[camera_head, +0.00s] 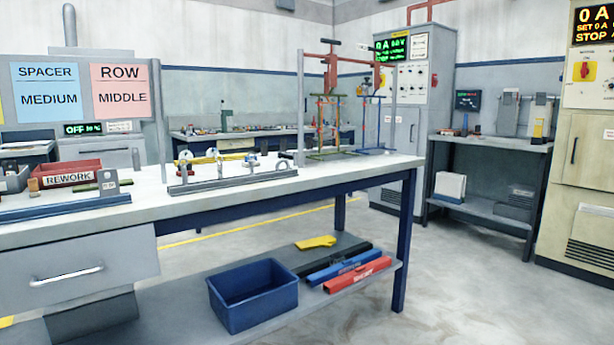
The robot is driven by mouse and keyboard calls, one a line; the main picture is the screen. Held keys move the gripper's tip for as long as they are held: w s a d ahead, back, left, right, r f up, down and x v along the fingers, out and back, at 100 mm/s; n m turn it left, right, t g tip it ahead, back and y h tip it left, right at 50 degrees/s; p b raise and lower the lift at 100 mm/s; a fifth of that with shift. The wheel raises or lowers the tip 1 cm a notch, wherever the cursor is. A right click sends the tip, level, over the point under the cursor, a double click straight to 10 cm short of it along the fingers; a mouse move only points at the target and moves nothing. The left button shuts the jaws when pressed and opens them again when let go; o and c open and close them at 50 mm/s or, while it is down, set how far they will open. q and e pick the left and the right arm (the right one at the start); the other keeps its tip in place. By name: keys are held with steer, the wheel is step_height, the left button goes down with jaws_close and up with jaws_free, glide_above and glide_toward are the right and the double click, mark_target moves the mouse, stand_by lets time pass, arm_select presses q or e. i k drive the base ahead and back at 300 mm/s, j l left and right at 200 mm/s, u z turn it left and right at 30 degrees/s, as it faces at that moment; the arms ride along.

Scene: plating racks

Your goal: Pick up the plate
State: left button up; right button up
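Neither of my grippers shows in the head view. I cannot make out a thing that is clearly the plate. A long grey metal fixture (232,181) with upright parts lies on the white workbench (340,172), with small round and yellow parts behind it. A green wire rack (328,155) and a blue wire rack (378,150) stand at the bench's right end by a dark red stand (332,75). A red tray marked REWORK (68,180) sits at the left.
Signs read SPACER MEDIUM (48,87) and ROW MIDDLE (121,88). A blue bin (253,292), a yellow cloth (315,242) and long red, blue and black boxes lie on the lower shelf. A dark side table (488,142) stands at right. The floor between is clear.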

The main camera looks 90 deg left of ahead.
mark_target(109, 187)
steer(key=u, duration=2.9)
